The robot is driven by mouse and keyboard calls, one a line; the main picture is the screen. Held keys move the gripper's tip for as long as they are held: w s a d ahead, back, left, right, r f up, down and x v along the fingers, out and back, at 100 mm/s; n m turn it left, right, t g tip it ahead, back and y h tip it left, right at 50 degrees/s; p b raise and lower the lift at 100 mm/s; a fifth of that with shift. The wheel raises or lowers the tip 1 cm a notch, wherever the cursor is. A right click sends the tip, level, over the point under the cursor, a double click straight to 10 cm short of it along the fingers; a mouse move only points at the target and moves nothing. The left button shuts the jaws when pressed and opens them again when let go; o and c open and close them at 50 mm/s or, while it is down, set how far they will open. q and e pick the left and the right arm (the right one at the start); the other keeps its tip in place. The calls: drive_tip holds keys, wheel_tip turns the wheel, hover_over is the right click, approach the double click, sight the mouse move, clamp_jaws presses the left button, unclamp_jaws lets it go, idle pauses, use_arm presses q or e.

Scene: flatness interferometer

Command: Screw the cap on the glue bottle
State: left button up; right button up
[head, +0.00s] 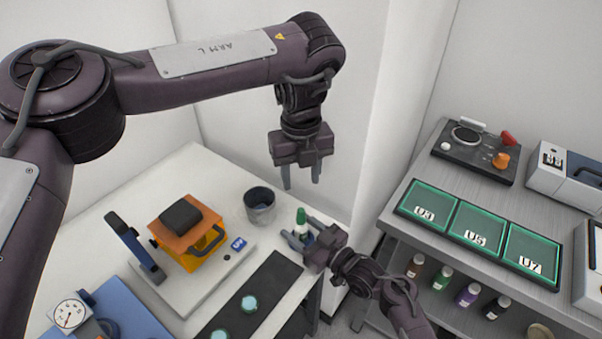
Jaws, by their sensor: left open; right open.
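A small white bottle with a green top (301,218), which looks like the glue bottle, stands near the right edge of the white table. My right gripper (297,229) is open at the bottle, with its fingers reaching around its lower part; I cannot tell whether they touch it. My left gripper (301,183) is open and empty, pointing down above the bottle. The bottle's lower part is partly hidden by the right gripper. It is too small to tell whether the green top is a separate cap or how it sits.
A grey cup (260,212) stands left of the bottle. An orange and yellow device (190,240) is on a pale base farther left. A black mat (277,277) with round discs lies in front. Several small bottles (442,277) stand on the shelf at right.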

sight(306, 234)
use_arm(q)
drive_tip(key=shift+f+b, duration=0.8)
use_arm(e)
drive_tip(key=v, duration=0.7)
drive_tip(key=shift+f, duration=0.1)
drive_tip(key=shift+s+d, duration=0.3)
use_arm(q)
drive_tip(key=shift+f, duration=0.1)
